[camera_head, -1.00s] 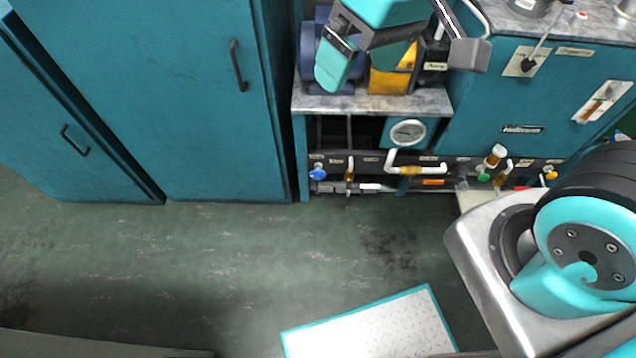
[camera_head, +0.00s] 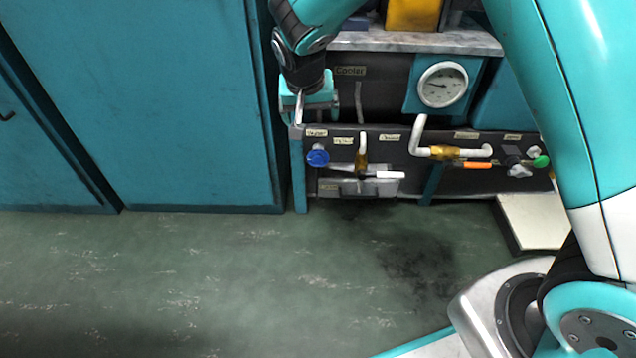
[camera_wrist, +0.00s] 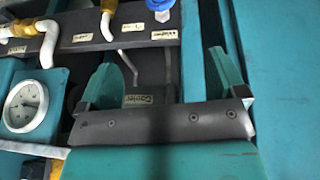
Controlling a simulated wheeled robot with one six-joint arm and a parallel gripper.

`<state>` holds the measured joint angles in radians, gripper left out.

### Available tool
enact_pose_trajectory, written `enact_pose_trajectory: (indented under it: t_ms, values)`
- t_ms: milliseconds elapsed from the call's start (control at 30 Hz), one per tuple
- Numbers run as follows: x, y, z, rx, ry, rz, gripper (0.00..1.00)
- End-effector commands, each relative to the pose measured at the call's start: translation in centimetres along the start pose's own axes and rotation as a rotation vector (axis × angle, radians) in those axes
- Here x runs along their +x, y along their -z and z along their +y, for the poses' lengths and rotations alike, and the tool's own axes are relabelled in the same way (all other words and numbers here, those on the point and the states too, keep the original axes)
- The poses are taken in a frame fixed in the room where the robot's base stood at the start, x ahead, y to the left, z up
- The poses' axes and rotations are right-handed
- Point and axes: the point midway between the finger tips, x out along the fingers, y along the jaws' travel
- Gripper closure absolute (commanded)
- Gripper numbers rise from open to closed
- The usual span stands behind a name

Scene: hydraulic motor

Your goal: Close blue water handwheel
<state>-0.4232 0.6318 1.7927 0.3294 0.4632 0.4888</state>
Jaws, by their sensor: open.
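The blue handwheel (camera_head: 318,158) sits at the left end of a low dark panel, under a small label. My gripper (camera_head: 314,108) is above it, near the panel's top left edge and apart from it. In the wrist view my gripper (camera_wrist: 172,58) shows two teal fingers spread apart with nothing between them. The blue handwheel (camera_wrist: 160,5) is at the top edge of that view, beyond the fingertips and partly cut off. My fingers' tips are hard to make out in the head view.
Right of the handwheel are a brass-and-white valve (camera_head: 361,158), a white pipe (camera_head: 418,135), a round gauge (camera_head: 443,85) and a green handwheel (camera_head: 541,161). A tall teal cabinet (camera_head: 180,100) stands close on the left. A marble shelf (camera_head: 420,41) overhangs the panel. The floor in front is clear.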

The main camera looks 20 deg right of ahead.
Motion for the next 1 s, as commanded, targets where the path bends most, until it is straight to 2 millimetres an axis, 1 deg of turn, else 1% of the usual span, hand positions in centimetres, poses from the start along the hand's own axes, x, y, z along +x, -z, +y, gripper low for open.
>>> enact_pose_trajectory:
  t_ms: [33, 100, 267, 367, 800, 900, 1000]
  values:
    - [2.4, -0.4, -0.3, 0.011, -0.011, 0.009, 0.1]
    - [3.5, -0.4, -0.5, 0.026, -0.022, 0.019, 0.1]
    - [4.8, -0.3, -0.6, 0.039, -0.033, 0.027, 0.1]
    - [6.1, -0.3, -0.5, 0.04, -0.033, 0.028, 0.1]
    - [16.1, -0.2, -0.2, 0.038, -0.032, 0.026, 0.1]
    - [18.1, -0.1, -0.1, 0.039, -0.032, 0.027, 0.1]
    - [19.7, 0.0, -0.1, 0.039, -0.032, 0.027, 0.1]
